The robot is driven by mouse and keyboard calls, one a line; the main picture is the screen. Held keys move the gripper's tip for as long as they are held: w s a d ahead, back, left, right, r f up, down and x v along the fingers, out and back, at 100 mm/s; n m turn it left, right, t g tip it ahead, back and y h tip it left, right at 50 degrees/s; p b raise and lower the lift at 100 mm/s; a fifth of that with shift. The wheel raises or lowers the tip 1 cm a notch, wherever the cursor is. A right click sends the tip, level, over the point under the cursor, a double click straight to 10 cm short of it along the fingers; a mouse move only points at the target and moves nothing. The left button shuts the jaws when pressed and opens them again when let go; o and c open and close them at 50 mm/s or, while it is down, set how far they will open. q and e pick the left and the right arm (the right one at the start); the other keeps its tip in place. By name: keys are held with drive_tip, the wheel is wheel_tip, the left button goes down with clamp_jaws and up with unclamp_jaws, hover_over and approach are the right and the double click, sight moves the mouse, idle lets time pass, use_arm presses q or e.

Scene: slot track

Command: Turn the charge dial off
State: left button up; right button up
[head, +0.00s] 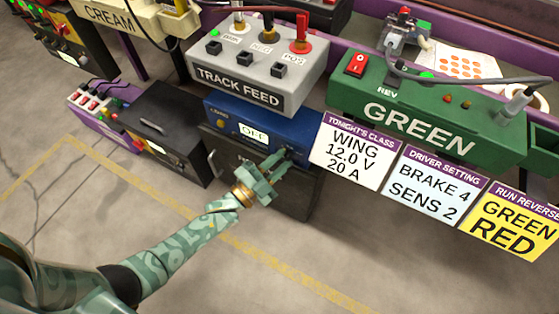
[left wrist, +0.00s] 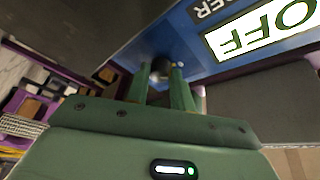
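The blue charger box (head: 225,122) sits below the grey track feed unit, and its display (head: 253,134) reads OFF. The same display shows in the left wrist view (left wrist: 262,30), tilted. A small dark round dial (left wrist: 160,68) is on the blue panel, just beyond and between my fingertips. My left gripper (head: 285,160) is at the right part of the blue front. In the left wrist view its two fingers (left wrist: 162,82) stand apart around the dial, with no firm grip visible. The dial's pointer and markings are hidden or too dark to read. My right gripper is out of view.
The grey track feed unit (head: 260,75) with switches and plugs is directly above. The green controller (head: 430,120) and hanging cards (head: 352,152) are to the right. A black box (head: 165,130) stands to the left. The floor in front is open.

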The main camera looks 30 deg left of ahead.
use_arm(q)
drive_tip(key=o, duration=0.3)
drive_tip(key=shift+f, duration=0.15)
drive_tip(key=shift+o, duration=0.2)
drive_tip(key=p+v, duration=0.2)
drive_tip(key=v, duration=1.4)
drive_tip(key=shift+s+p, duration=0.25)
drive_tip(key=shift+p, duration=0.1)
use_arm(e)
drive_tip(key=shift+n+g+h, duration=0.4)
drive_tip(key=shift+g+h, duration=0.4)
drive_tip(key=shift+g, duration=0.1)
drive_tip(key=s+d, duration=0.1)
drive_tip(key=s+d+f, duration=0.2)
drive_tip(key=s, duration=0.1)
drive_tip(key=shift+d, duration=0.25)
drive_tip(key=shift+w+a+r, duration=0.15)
